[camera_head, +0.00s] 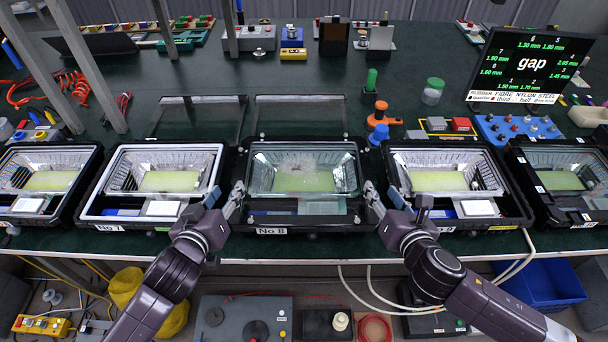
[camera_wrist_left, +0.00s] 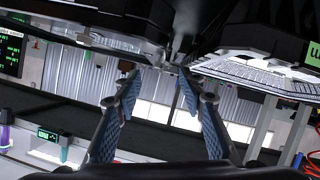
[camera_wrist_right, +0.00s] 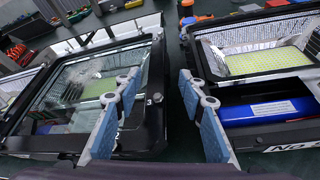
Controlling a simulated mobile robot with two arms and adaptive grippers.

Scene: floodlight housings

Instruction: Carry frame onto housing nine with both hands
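A dark-rimmed glass frame (camera_head: 306,145) lies over the middle housing, whose label (camera_head: 271,231) reads No 8. The glass has pale specks, and its edge also shows in the right wrist view (camera_wrist_right: 140,62). Housing nine (camera_head: 510,213) stands just right of it, with a pale panel and a blue part inside; it also shows in the right wrist view (camera_wrist_right: 268,112). My left gripper (camera_head: 236,195) is open at the frame's left side. Contact cannot be told.
Housing No 7 (camera_head: 97,211) stands close on the left, and another housing (camera_head: 555,217) at the far right. A blue bin (camera_head: 548,285) is below the table's front edge.

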